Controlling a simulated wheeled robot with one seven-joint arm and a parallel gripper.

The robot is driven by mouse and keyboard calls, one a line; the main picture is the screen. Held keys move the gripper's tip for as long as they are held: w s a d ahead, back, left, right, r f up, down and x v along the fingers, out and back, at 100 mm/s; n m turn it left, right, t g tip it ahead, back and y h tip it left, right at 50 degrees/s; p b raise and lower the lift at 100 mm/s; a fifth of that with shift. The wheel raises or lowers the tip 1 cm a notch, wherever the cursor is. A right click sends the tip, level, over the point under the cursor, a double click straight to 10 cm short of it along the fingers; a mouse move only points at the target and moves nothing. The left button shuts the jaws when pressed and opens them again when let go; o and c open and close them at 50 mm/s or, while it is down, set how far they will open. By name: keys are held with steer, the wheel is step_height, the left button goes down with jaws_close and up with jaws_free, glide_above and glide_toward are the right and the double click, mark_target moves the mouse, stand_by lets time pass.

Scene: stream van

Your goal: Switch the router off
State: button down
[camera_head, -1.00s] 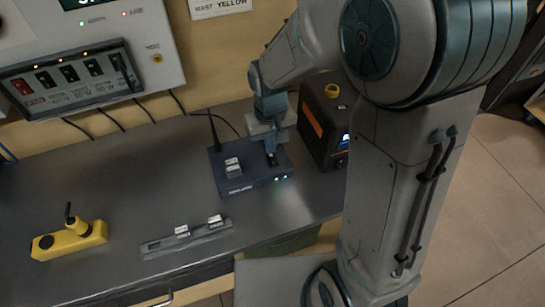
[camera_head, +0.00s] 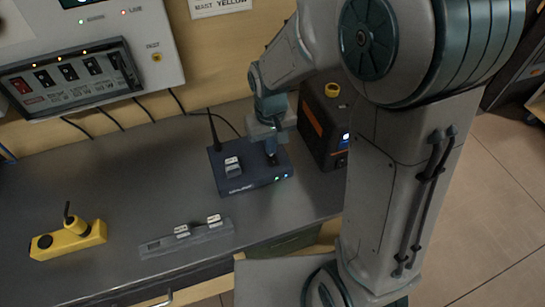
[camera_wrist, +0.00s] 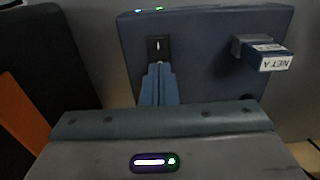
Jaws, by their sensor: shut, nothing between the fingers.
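The router (camera_head: 232,180) is a flat dark blue box with an antenna at its back left, lying on the grey bench. My gripper (camera_head: 271,158) points down over its right part. In the wrist view, the router (camera_wrist: 205,75) fills the upper middle. A small black rocker switch (camera_wrist: 158,44) with a white mark sits on its top face. The shut, empty fingers (camera_wrist: 158,70) end right at the switch's near edge; I cannot tell whether they touch it. Small lights (camera_head: 281,177) on the router's front edge are lit, one green and one bluish.
A labelled plug (camera_wrist: 262,54) stands on the router beside the switch. A black and orange box (camera_head: 322,130) stands close on the right. A grey strip with plugs (camera_head: 190,240) and a yellow device (camera_head: 68,240) lie on the bench. A switch panel (camera_head: 72,80) hangs on the wall.

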steer(key=shift+f+b, duration=0.4)
steer(key=shift+f, duration=0.2)
stand_by(0.3)
steer(key=shift+r+p, duration=2.75)
steer(key=shift+r, duration=0.8)
steer(key=shift+f, duration=0.1)
